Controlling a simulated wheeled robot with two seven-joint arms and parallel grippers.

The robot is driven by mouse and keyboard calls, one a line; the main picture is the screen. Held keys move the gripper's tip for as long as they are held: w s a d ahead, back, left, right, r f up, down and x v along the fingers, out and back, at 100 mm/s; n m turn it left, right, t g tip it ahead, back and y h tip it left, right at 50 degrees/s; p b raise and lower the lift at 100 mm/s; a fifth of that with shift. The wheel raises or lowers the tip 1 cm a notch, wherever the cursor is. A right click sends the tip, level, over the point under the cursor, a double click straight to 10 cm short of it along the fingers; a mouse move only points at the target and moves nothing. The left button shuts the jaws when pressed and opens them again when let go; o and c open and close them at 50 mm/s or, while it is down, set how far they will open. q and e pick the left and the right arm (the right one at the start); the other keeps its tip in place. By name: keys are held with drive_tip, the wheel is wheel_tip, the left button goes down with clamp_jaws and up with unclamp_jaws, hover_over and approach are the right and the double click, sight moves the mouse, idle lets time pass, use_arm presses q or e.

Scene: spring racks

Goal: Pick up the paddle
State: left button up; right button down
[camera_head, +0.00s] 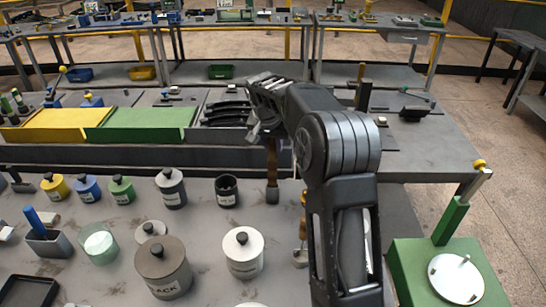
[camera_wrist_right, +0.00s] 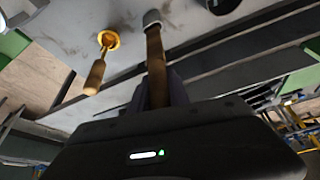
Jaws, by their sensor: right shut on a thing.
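My right gripper (camera_head: 268,134) is shut on a tool with a long wooden handle and a grey end, which I take to be the paddle (camera_head: 272,168). The paddle hangs roughly upright, grey end down, near the back edge of the front table. In the right wrist view the paddle's handle (camera_wrist_right: 155,65) runs out from between the fingers. I cannot tell whether its grey end touches the tabletop. The gripper's fingers are mostly hidden by my right arm in the head view. My left gripper is not in view.
A brass-ended tool with a wooden handle (camera_wrist_right: 95,78) is beside the paddle. Lidded pots, including a white one (camera_head: 243,268) and an open black cup (camera_head: 227,200), stand left on the front table.

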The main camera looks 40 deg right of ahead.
drive_tip(key=shift+r, duration=1.2)
drive_tip(key=shift+f, duration=0.1)
